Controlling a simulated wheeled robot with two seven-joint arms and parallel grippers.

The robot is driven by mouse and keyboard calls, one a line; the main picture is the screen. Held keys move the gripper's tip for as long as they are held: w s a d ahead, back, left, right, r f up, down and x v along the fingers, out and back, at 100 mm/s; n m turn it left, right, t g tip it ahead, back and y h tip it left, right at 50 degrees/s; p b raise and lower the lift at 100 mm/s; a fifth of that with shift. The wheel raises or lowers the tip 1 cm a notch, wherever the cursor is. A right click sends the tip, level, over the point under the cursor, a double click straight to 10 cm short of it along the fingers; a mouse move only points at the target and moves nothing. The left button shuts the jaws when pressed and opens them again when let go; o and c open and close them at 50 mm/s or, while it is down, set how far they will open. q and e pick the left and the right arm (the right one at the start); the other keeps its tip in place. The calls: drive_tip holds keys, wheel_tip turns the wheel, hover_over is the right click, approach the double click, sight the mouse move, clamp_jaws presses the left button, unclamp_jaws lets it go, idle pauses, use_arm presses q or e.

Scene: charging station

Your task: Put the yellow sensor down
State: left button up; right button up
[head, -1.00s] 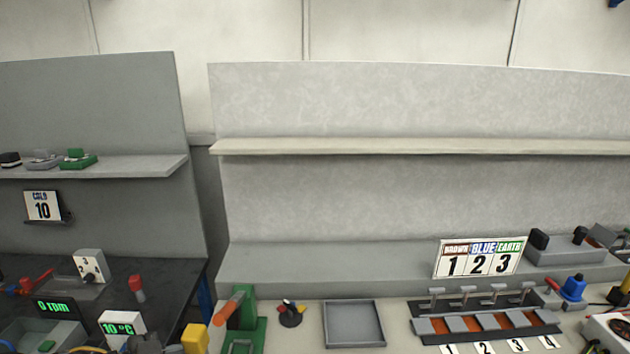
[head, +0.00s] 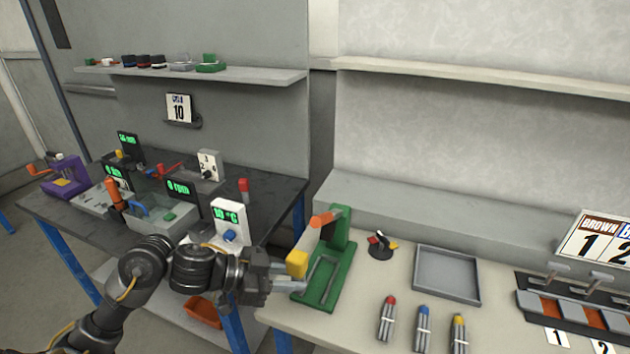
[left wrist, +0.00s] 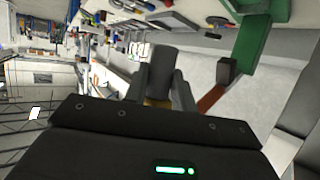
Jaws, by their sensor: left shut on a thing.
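My right gripper is not in view.
A temperature display (head: 229,218) is on the dark bench.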

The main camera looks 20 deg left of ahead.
sight(291, 256)
use_arm(q)
wheel_tip(291, 256, up, 12)
drive_tip(key=p, duration=1.1)
drive_tip(key=shift+f, duration=0.25)
drive_tip(key=shift+w+d+f+b, duration=0.1)
drive_tip(key=shift+f+b, duration=0.4)
drive_tip(key=shift+f, duration=0.15)
